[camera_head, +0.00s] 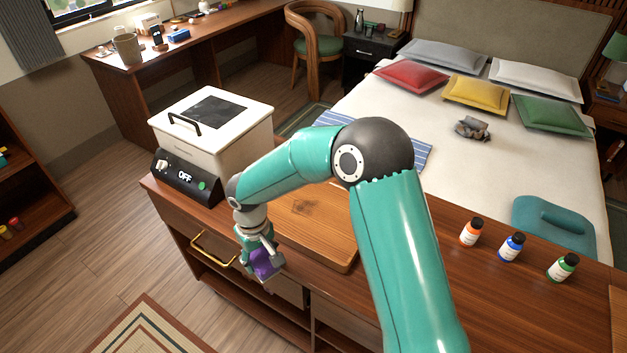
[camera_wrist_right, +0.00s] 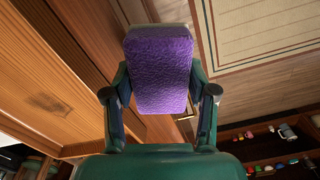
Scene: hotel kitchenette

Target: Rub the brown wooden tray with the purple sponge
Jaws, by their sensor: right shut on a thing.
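The brown wooden tray (camera_head: 318,225) lies flat on the wooden counter, right of the white appliance. My right arm passes over it and hides part of it. My right gripper (camera_head: 262,262) is shut on the purple sponge (camera_head: 266,264) at the counter's front edge, to the left of the tray. In the right wrist view the sponge (camera_wrist_right: 162,68) sits between the two fingers (camera_wrist_right: 160,100). In that view, wood surfaces lie to the left of the sponge and the floor lies beyond it. I cannot tell whether the sponge touches any wood. My left gripper is not in view.
A white appliance (camera_head: 212,130) with an OFF display stands left of the tray. A yellow drawer handle (camera_head: 212,248) sticks out below the counter edge. A bed (camera_head: 480,170) is behind.

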